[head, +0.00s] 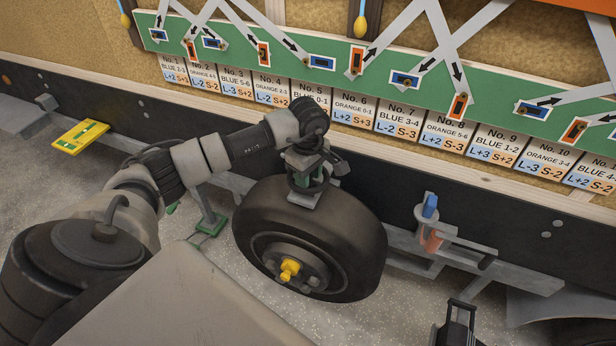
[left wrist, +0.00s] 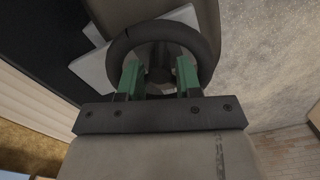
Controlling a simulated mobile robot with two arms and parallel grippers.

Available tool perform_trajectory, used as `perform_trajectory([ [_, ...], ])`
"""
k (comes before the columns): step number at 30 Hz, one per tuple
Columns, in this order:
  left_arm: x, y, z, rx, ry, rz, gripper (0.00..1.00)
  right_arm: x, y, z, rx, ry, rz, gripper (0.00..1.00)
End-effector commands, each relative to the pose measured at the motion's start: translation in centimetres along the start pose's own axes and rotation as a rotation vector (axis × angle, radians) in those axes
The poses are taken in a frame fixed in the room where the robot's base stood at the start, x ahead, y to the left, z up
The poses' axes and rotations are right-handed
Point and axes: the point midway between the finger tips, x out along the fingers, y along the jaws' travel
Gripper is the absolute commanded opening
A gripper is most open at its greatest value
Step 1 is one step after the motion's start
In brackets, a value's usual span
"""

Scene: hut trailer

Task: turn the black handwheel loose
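The black handwheel (left wrist: 160,29) is a dark ring around a central hub in the left wrist view. In the head view it sits above the tyre, mostly hidden by my left wrist and gripper. My left gripper (head: 308,178) points down at it from above. Its two green fingers also show in the left wrist view (left wrist: 160,78), apart, one on each side of the hub and within the ring's outline. A gap shows between the fingers and the hub; whether they touch the ring I cannot tell.
A black tyre (head: 250,222) with a yellow hub fitting (head: 289,270) stands below. A grey bracket with a blue piece (head: 430,206) is at right, a dark upright object (head: 458,325) at bottom right. The trailer wall carries a green board (head: 330,85) and number cards.

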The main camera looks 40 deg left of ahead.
Motion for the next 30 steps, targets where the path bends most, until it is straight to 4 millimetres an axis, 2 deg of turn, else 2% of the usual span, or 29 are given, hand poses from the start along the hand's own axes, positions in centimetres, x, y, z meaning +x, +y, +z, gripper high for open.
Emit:
perform_trajectory([
  [6, -0.04, 0.01, 0.02, 0.0, -0.001, 0.001, 0.33, -0.04, -0.21, -0.08, 0.001, 0.001, -0.003, 0.0],
  [12, -0.05, 0.02, 0.03, 0.0, -0.001, 0.001, 0.02, -0.03, -0.43, -0.13, 0.001, 0.002, -0.005, 0.0],
  [13, -0.05, 0.02, 0.03, 0.0, -0.001, 0.001, 0.0, -0.03, -0.45, -0.14, 0.001, 0.002, -0.006, 0.0],
  [23, -0.04, 0.05, 0.03, -0.054, -0.001, 0.002, 0.0, 0.23, -0.45, -0.13, 0.001, 0.002, -0.006, 0.0],
  [30, 0.03, 0.05, 0.05, -0.208, -0.002, 0.002, 0.0, 0.81, -0.45, -0.09, 0.0, 0.002, -0.006, 0.0],
])
